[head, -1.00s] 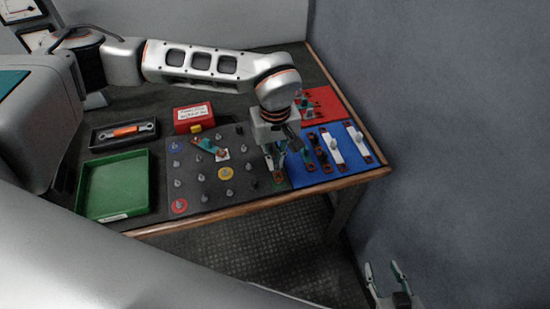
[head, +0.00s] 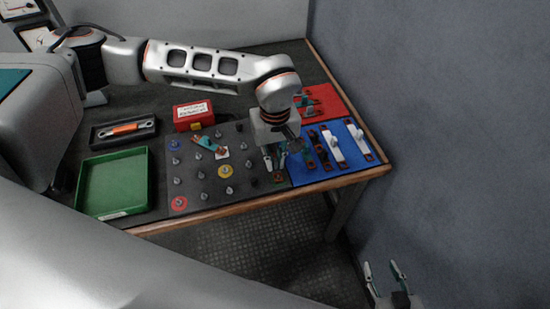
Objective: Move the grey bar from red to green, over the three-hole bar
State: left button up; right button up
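My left gripper (head: 276,168) points down at the right edge of the dark stud board (head: 202,182). Its two fingers stand on either side of a small brown piece (head: 278,178), close to the green mark; whether they grip it is too small to tell. The red ring (head: 179,204) is at the board's front left. Two pale bars with brown ends, one nearer (head: 333,146) and one farther right (head: 358,139), lie on the blue mat (head: 341,167). I cannot tell which bar is the grey bar or the three-hole bar. My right gripper (head: 386,275) is open and empty, low beside the table.
Dark bars (head: 319,154) lie on the blue mat. A teal bar (head: 207,144) lies on the board among upright studs. A red mat (head: 328,98) with small parts is behind. A green tray (head: 114,186), a wrench tray (head: 126,130) and a red box (head: 192,114) stand left. A wall rises at right.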

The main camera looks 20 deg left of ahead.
pick_arm(q)
jog(key=shift+o, duration=1)
jog(key=shift+r, duration=0.1)
